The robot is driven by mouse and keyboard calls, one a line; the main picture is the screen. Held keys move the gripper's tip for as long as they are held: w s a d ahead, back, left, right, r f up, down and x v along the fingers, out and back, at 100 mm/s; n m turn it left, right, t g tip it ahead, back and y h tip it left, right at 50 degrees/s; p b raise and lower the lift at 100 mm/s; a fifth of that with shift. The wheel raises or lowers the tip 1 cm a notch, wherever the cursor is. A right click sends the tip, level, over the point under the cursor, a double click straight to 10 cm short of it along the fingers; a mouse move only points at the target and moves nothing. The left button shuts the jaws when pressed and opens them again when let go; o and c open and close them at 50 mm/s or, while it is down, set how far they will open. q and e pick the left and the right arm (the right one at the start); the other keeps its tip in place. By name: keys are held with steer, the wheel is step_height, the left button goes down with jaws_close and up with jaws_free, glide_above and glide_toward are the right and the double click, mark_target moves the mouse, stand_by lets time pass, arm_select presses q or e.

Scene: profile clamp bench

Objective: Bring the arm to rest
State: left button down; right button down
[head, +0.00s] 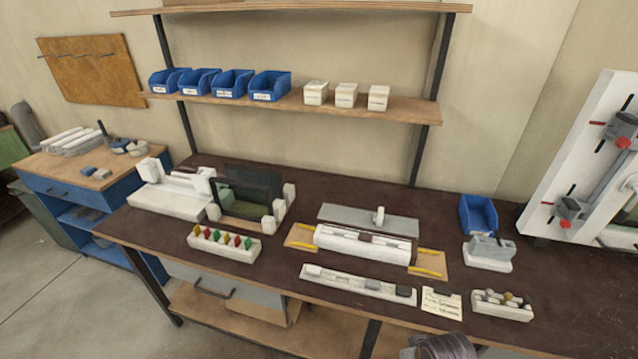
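Neither of my grippers shows in the head view. A dark ribbed, rounded part shows at the bottom edge, right of the middle, cut off by the frame. It looks like part of one of my arms; I cannot tell which. On the dark bench top (285,267), a white clamp block with a grooved top (365,246) sits on a wooden base between yellow strips. A long white rail with grey pieces (357,285) lies in front of it. No gripper touches anything that I can see.
A white block with coloured pegs (224,243), a dark-panelled fixture (250,195) and a white machine (172,190) stand at left. At right are a blue bin (478,215), a grey block (488,252) and a small peg holder (502,304). A shelf (400,105) hangs behind.

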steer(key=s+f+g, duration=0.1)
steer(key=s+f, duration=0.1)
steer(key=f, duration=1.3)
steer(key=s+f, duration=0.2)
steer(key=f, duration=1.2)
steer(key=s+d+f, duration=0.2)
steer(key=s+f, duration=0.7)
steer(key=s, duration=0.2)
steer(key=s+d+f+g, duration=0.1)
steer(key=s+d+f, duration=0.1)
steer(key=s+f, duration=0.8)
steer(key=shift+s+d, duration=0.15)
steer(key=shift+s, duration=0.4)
